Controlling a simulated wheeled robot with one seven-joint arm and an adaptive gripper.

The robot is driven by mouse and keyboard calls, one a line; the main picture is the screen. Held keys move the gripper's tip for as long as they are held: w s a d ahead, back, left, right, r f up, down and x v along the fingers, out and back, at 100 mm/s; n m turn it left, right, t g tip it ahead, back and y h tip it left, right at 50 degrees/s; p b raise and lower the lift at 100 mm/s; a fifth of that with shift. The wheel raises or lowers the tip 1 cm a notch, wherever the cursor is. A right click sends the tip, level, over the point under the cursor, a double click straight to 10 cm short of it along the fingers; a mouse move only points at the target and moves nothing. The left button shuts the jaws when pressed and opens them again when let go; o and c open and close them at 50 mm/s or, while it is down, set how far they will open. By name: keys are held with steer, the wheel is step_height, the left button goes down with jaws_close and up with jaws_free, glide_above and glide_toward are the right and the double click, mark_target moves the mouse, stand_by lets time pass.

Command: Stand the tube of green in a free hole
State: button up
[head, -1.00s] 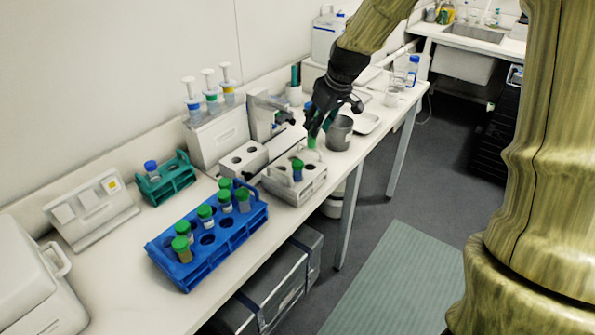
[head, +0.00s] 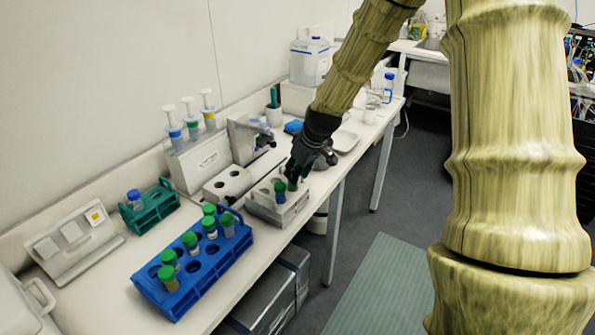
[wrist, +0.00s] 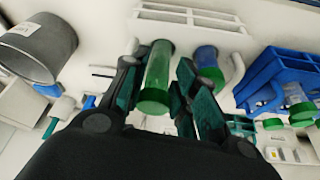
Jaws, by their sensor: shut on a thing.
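My gripper (head: 294,178) is shut on the tube of green (wrist: 160,66), a clear tube with green contents and a green cap. In the head view the tube is largely hidden by the fingers. It is at the right part of the small grey-white rack (head: 262,212), which also shows in the wrist view (wrist: 185,14). Whether its lower end is inside a hole or just above the rack, I cannot tell. A green-capped tube with blue contents (head: 280,191) stands in the same rack, left of my gripper; it also shows in the wrist view (wrist: 207,62).
A blue rack (head: 222,262) with several green-capped tubes and free holes is nearer. A white block (head: 213,192) with dark holes stands behind the grey-white rack. A green rack (head: 160,212) holds a blue-capped tube (head: 135,198). A grey cup (wrist: 40,50) is close to my gripper.

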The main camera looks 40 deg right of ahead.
steer(key=shift+f, duration=0.3)
steer(key=shift+w+f, duration=0.1)
steer(key=shift+f, duration=0.45)
steer(key=shift+f, duration=0.1)
steer(key=o, duration=1.1)
